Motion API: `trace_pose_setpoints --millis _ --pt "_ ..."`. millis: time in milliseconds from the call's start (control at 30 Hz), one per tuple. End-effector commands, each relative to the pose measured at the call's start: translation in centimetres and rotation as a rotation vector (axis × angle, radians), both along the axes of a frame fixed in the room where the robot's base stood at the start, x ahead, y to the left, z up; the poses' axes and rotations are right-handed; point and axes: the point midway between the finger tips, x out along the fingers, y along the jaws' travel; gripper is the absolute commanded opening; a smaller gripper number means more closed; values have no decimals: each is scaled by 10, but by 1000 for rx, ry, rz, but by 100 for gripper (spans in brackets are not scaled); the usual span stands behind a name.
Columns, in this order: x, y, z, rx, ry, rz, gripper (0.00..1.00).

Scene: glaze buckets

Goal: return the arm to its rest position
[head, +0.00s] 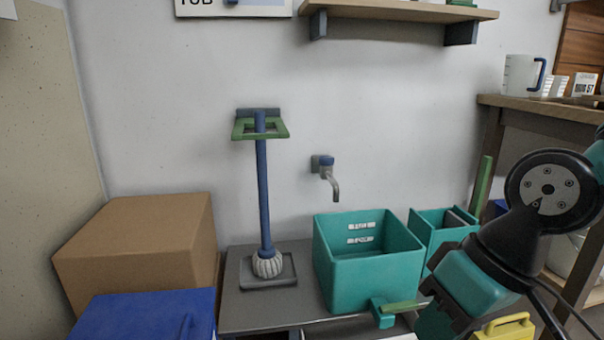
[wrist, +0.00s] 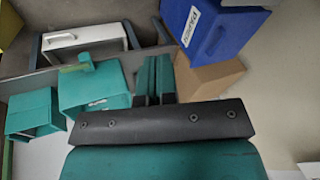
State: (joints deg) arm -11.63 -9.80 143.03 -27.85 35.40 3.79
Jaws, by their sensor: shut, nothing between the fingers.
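My gripper (wrist: 153,75) shows in the wrist view with its two teal fingers close together, shut and with nothing between them. Its dark body crosses the middle of that view. In the head view my arm reaches in from the right edge and bends down to the lower right, in front of the teal bins. The fingertips are hard to make out there. In the wrist view the fingers lie in front of the large teal bin and the cardboard box, and I cannot tell how far apart they are from these.
A large teal bin (head: 365,275) and a smaller one (head: 432,240) stand beneath a tap (head: 328,175). A blue-handled mop (head: 263,190) stands upright left of them. A cardboard box (head: 140,240) and blue box (head: 145,315) fill the left.

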Motion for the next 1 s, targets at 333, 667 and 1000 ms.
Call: trace_pose_setpoints --millis 333,667,1000 --pt "-49 -5 71 -51 -9 158 0" --pt "-48 -4 177 -50 -9 155 0" --pt "-48 -4 310 -50 -10 154 0"
